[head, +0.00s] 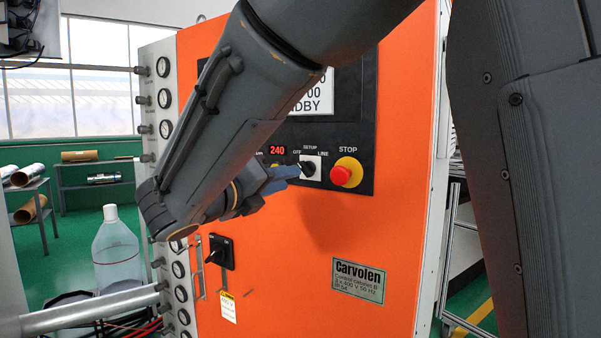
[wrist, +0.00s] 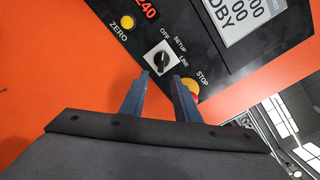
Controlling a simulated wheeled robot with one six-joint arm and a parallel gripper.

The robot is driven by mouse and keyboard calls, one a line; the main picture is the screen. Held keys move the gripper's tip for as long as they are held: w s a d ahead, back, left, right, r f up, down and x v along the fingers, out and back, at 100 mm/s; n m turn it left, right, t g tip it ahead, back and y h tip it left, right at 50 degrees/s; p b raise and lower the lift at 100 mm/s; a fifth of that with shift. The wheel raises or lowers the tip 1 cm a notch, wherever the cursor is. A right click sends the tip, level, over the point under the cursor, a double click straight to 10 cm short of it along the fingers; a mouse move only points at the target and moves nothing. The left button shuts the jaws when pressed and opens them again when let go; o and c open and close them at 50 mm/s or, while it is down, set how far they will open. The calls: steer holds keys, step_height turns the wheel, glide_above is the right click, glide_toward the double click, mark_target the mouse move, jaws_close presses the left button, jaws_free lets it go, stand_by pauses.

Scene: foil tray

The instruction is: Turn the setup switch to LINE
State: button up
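The setup switch is a black rotary knob on a white square plate (head: 312,167), labelled OFF, SETUP and LINE. In the wrist view the knob (wrist: 160,62) lies just past my fingertips, about in line with the gap between them. Its light mark seems to point up-right, roughly toward SETUP, but it is small. My gripper (wrist: 159,77) is open, with two blue-grey fingers apart and nothing held. In the head view my gripper (head: 296,172) reaches the switch from the left, and its tips partly cover the knob. I cannot tell whether they touch it.
A red STOP button (head: 341,176) on a yellow base sits close right of the switch. In the wrist view the right finger partly covers its base (wrist: 190,85). A yellow ZERO button (wrist: 128,21) and red 240 display (head: 278,150) are left of it. Below is a black handle (head: 221,252).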

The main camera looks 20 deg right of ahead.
mark_target(304, 171)
steer(key=x, duration=0.2)
steer(key=p+x, duration=0.1)
steer(key=x, duration=0.4)
steer(key=shift+w+d+r+p, duration=0.1)
steer(key=shift+w+r+p, duration=0.2)
steer(key=shift+r+p, duration=0.1)
jaws_close()
